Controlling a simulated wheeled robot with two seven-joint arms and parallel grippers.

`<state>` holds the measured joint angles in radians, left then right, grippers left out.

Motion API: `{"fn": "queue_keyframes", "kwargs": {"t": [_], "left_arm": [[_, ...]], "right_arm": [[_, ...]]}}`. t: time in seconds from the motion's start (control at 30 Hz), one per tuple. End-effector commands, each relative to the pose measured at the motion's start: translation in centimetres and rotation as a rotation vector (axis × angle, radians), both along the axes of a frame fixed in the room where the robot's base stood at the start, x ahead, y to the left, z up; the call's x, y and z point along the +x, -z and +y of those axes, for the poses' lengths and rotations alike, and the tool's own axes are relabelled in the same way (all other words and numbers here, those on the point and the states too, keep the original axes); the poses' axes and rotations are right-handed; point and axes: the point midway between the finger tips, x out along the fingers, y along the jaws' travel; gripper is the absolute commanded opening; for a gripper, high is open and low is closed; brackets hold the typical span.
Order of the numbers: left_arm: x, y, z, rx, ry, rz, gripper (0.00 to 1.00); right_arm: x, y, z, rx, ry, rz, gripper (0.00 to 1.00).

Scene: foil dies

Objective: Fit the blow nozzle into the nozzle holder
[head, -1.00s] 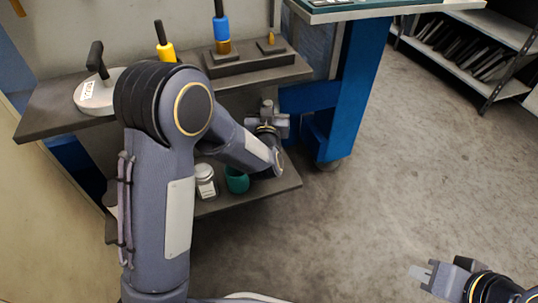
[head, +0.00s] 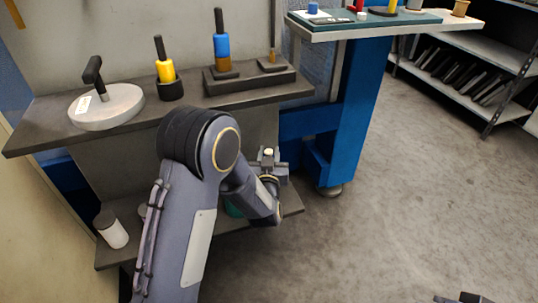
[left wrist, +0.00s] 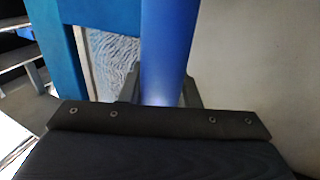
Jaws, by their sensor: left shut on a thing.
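My left gripper (head: 268,160) is in front of the shelf unit, below the right end of its top board, and a small pale tip shows between its fingers. In the left wrist view a smooth blue cylinder (left wrist: 168,50) stands up from between the fingers; it looks like the blow nozzle, with its lower end hidden. The gripper is shut on it. A dark block (head: 250,80) on the top board carries a blue-and-brass piece with a black handle and a thin brass-coloured piece; I cannot tell which thing is the nozzle holder. My right gripper (head: 460,298) barely shows at the bottom edge.
A round grey weight (head: 120,108) with a black handle and a yellow tool (head: 166,70) stand on the top board. A white jar (head: 110,230) stands on the lower board; a green cup is mostly hidden by my arm. A blue-legged bench (head: 355,90) is at right. The floor is clear.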

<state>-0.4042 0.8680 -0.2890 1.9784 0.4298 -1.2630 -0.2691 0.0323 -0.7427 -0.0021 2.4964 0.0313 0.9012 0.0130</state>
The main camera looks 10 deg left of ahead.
Motion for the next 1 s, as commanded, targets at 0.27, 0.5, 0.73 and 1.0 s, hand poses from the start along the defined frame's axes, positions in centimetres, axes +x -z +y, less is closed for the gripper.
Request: {"fn": "queue_keyframes", "kwargs": {"t": [0.27, 0.5, 0.73, 1.0], "left_arm": [[0.0, 0.2, 0.0, 0.000, 0.000, 0.000, 0.51], [0.0, 0.2, 0.0, 0.001, 0.000, 0.001, 0.51], [-1.5, -0.1, -0.4, 0.001, 0.003, 0.003, 0.51], [-7.2, -0.1, -1.6, 0.002, 0.004, 0.005, 0.51]], "right_arm": [[0.0, 0.3, 0.0, 0.000, 0.000, 0.000, 0.00], [0.0, 0.3, 0.0, 0.000, 0.000, 0.000, 0.00], [0.0, -0.5, 0.0, 0.000, 0.000, 0.000, 0.00], [0.0, -1.4, 0.0, 0.000, 0.000, 0.000, 0.00]]}}
